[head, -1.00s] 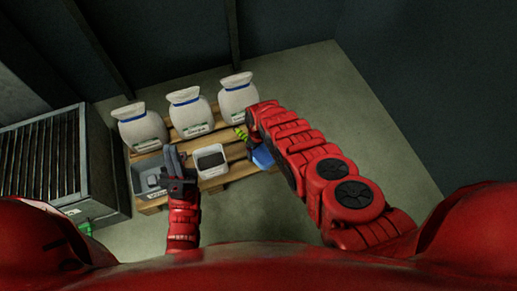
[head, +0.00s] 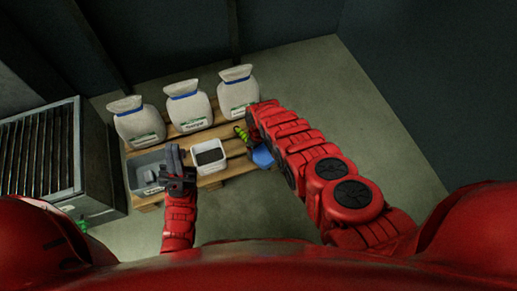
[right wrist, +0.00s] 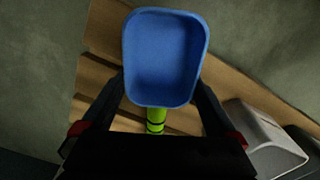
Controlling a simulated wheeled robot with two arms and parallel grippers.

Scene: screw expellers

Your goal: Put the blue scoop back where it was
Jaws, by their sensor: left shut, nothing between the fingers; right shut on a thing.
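The blue scoop (head: 263,157) shows in the head view at the right end of the pallet, partly behind my right arm. Its green handle (head: 241,133) shows left of that arm. In the right wrist view the blue bowl (right wrist: 165,55) lies between my right gripper's fingers (right wrist: 158,118), and the green handle (right wrist: 156,112) runs back between them. My right gripper is shut on the scoop, over bare boards; the height is unclear. My left gripper (head: 174,160) is shut and empty, in front of the grey bin.
The wooden pallet (head: 232,147) holds three white sacks (head: 188,108) at the back, a grey bin (head: 140,162) and a white tub (head: 222,158) with dark contents. A slatted metal machine (head: 95,160) stands left. Floor on the right is clear.

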